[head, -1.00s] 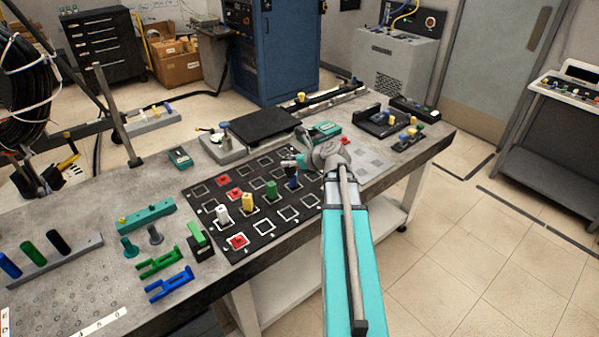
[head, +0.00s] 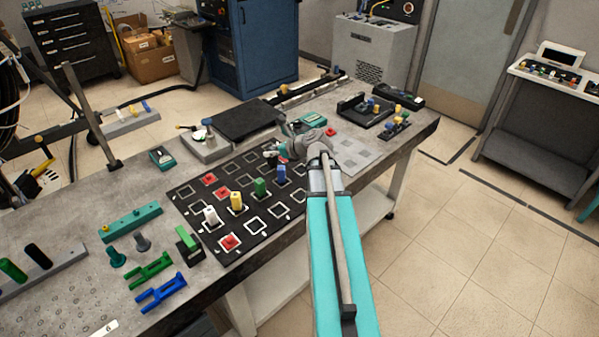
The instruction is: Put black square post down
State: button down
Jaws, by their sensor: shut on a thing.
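My gripper (head: 272,153) is over the far part of the black mat (head: 250,248), beyond the blue post. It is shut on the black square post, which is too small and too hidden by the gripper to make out. A white post (head: 210,216), a yellow post (head: 236,201), a green post (head: 260,187) and a blue post (head: 281,174) stand upright in a diagonal row on white-outlined squares of the mat. I cannot tell whether the held post touches the mat.
Red pieces (head: 229,241) sit on some squares. A grey mat (head: 357,150) lies to the right of the black one. Green and blue forked pieces (head: 161,292), a teal block (head: 131,222) and a rack with a dark post (head: 38,256) are at left. Several outlined squares are empty.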

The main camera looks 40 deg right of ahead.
jog(key=s+d+m+h, duration=0.3)
jog(key=s+d, duration=0.5)
jog(key=d, duration=0.1)
jog(key=shift+s+d+t, duration=0.3)
jog(key=shift+d, duration=0.05)
jog(key=shift+f, duration=0.15)
jog(key=w+d+f+b, duration=0.5)
jog(key=w+f+b, duration=0.4)
jog(key=w, duration=0.3)
jog(key=shift+d, duration=0.25)
jog(key=shift+w+d+f+b, duration=0.2)
jog(key=shift+w+f+b, duration=0.2)
jog(key=shift+f+b, duration=1.6)
jog(key=shift+b, duration=0.1)
